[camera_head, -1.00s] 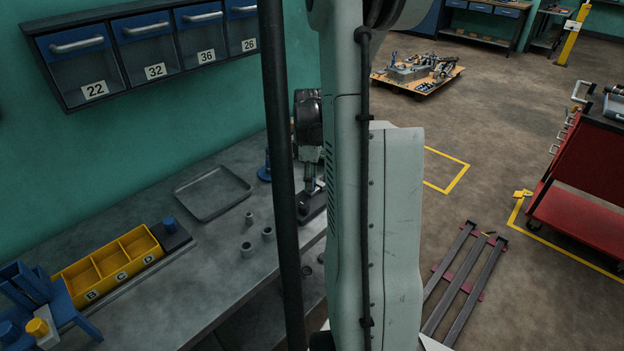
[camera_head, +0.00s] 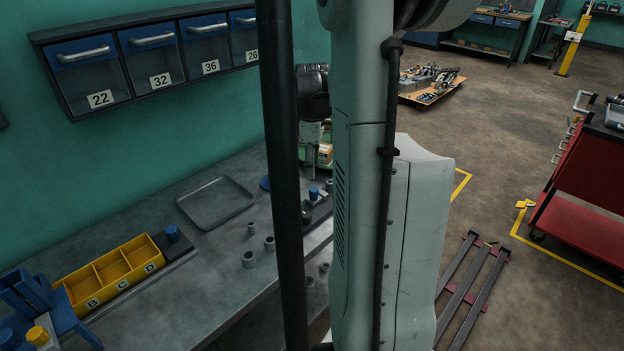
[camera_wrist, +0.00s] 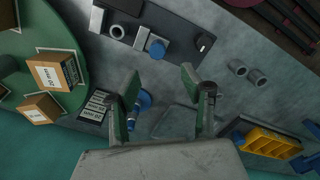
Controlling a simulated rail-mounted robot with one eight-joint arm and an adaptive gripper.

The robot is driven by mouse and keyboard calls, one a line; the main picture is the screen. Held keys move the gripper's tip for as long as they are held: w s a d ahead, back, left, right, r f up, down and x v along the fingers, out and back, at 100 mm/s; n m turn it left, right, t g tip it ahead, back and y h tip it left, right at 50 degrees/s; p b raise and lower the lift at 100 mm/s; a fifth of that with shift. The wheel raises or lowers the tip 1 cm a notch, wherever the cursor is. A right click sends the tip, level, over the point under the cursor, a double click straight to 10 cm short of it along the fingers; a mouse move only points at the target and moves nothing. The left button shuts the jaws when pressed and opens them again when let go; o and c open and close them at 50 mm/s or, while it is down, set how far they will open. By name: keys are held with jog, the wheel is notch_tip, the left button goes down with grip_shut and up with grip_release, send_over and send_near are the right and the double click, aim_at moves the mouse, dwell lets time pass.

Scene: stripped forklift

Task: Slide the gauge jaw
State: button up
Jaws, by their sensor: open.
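In the wrist view a dark flat gauge-like fixture (camera_wrist: 183,32) lies on the bench, with grey blocks and a blue round knob (camera_wrist: 157,48) on it. I cannot tell for certain which block is the jaw. My gripper (camera_wrist: 160,82) is open and empty; its two green-padded fingers are spread, with the fixture beyond their tips and apart from them. In the head view the fixture's blue knob (camera_head: 314,193) shows between the black post and my arm, and much of the fixture is hidden. A blue stand (camera_wrist: 143,100) shows beside the left finger.
A grey tray (camera_head: 216,203), several grey rings (camera_head: 249,260) and a yellow bin (camera_head: 72,288) marked B, C, D sit on the bench. Labelled boxes (camera_wrist: 54,72) stand on a green round surface (camera_wrist: 88,75). Wall drawers (camera_head: 155,62) hang behind the bench.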

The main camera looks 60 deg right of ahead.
jog(key=shift+r, duration=1.65)
